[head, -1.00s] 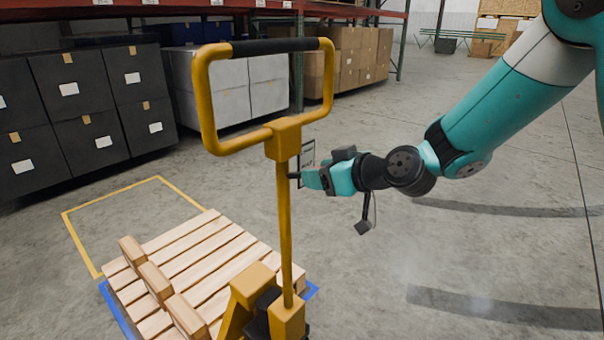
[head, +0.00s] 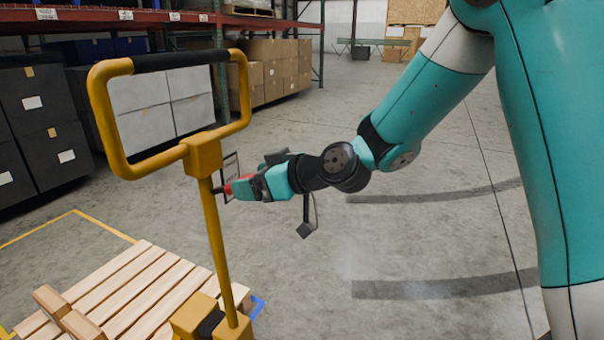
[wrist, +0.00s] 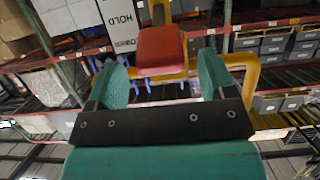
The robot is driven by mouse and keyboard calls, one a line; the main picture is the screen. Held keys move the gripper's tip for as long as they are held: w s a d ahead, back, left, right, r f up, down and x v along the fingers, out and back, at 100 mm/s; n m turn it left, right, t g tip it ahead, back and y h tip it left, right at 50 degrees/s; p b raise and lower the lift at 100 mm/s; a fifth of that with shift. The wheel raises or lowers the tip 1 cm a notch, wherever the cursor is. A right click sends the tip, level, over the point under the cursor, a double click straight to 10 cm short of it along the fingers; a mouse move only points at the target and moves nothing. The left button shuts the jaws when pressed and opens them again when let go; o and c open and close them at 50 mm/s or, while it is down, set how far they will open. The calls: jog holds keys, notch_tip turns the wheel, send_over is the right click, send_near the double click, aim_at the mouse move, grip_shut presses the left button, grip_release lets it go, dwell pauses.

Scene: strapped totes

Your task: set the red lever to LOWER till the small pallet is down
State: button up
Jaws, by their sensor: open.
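The red lever (head: 228,189) sticks out to the right of the yellow pallet jack's post, just under its handle loop. In the wrist view its red grip (wrist: 161,50) lies between my two teal fingers, with gaps on both sides. My gripper (head: 240,188) is open around it. A white placard (wrist: 120,22) reading HOLD is beside the lever; other markings on it are cut off or too small to read. The small wooden pallet (head: 125,290) is at the jack's foot, partly out of frame. Whether it touches the floor cannot be told.
The yellow handle loop (head: 115,130) stands left of my gripper. Racks with grey and brown boxes (head: 275,72) line the back. The floor at right is clear.

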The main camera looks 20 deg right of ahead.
jog(key=b+v, duration=0.1)
jog(key=v, duration=1.3)
jog(key=shift+s+d+r, duration=0.1)
jog(key=s+a+f+g+h, duration=0.2)
jog(key=s+g, duration=0.1)
jog(key=s, duration=0.3)
jog(key=s+a+f+m+g+h, duration=0.1)
jog(key=s+a+f+g, duration=0.1)
jog(key=s+a+g, duration=0.3)
jog(key=s+f+g+h, duration=0.2)
jog(key=s, duration=0.5)
notch_tip(320, 180, up, 14)
jog(key=s+p, duration=0.1)
jog(key=p, duration=1.2)
jog(key=shift+d+m, duration=0.3)
